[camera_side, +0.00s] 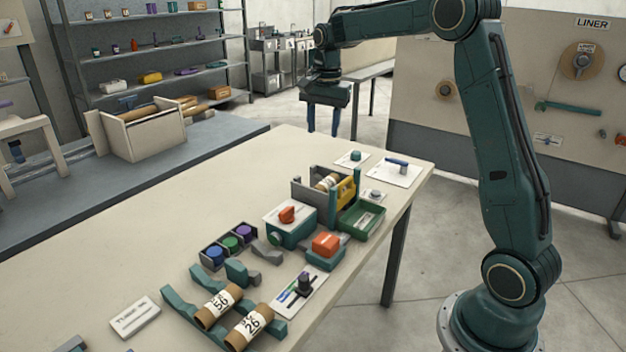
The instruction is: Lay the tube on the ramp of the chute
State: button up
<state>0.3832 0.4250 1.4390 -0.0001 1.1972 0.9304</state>
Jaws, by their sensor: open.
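Two brown cardboard tubes with white labels lie side by side across teal rails at the front of the table: one marked 56 (217,306) and one marked 26 (248,327). The teal rails (180,302) have raised ends. Another light tube (327,182) lies in a grey holder (311,197) with a yellow side plate. I cannot tell for certain which of these is the chute with the ramp.
The table's left half (200,190) is mostly clear.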

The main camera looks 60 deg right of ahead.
jog(key=s+a+r+n+t, duration=0.1)
jog(key=s+a+r+n, duration=0.3)
jog(key=s+a, duration=0.25)
jog(key=s+a+r+n+t, duration=0.1)
jog(key=s+a+r+n, duration=0.2)
jog(key=s+a, duration=0.35)
jog(key=s+a+f+n+t, duration=0.1)
jog(key=s+a+n, duration=0.1)
jog(key=s, duration=0.3)
jog(key=s+a+f+n, duration=0.2)
jog(key=s+n, duration=0.1)
jog(key=s, duration=0.2)
jog(key=s+a+f+n+t, duration=0.1)
jog(key=s+n, duration=0.2)
jog(key=s, duration=0.2)
jog(key=shift+s+a+f+t, duration=0.3)
jog(key=shift+s+a, duration=0.05)
jog(key=shift+a, duration=0.05)
